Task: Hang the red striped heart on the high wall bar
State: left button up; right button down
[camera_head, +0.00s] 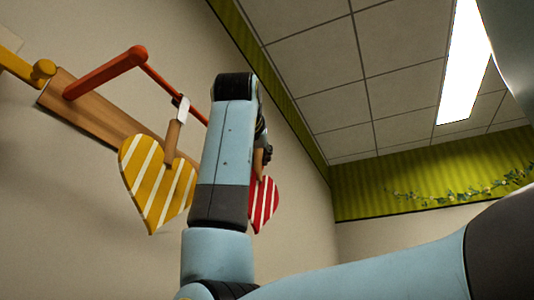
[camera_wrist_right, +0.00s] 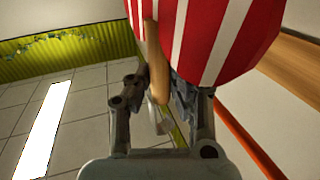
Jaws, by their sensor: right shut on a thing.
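The red striped heart (camera_head: 264,204) is partly hidden behind my right arm in the head view. In the right wrist view the heart (camera_wrist_right: 222,38) fills the top, with its wooden handle (camera_wrist_right: 157,62) between the fingers. My right gripper (camera_head: 263,150) is shut on that handle, mostly hidden by the arm in the head view; its fingers (camera_wrist_right: 155,98) show in the wrist view. A red wall bar (camera_head: 108,72) sticks out from a wooden board and runs right behind my arm. The heart is apart from the visible bar. My left gripper is not in view.
A yellow striped heart (camera_head: 155,188) hangs by a pale hook (camera_head: 183,109) from the red bar, left of my arm. A yellow bar (camera_head: 22,67) is at the far left. The wooden board (camera_head: 95,115) is on the wall. Open room lies right, below the ceiling.

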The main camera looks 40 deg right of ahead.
jog(key=w+a+f, duration=0.2)
jog(key=w+f, duration=0.1)
jog(key=w, duration=0.3)
jog(key=shift+w+a+f, duration=0.2)
jog(key=shift+w+a, duration=0.05)
jog(key=shift+a, duration=0.1)
dwell(0.4)
jog(key=c, duration=1.2)
grip_release()
jog(key=shift+o, duration=0.2)
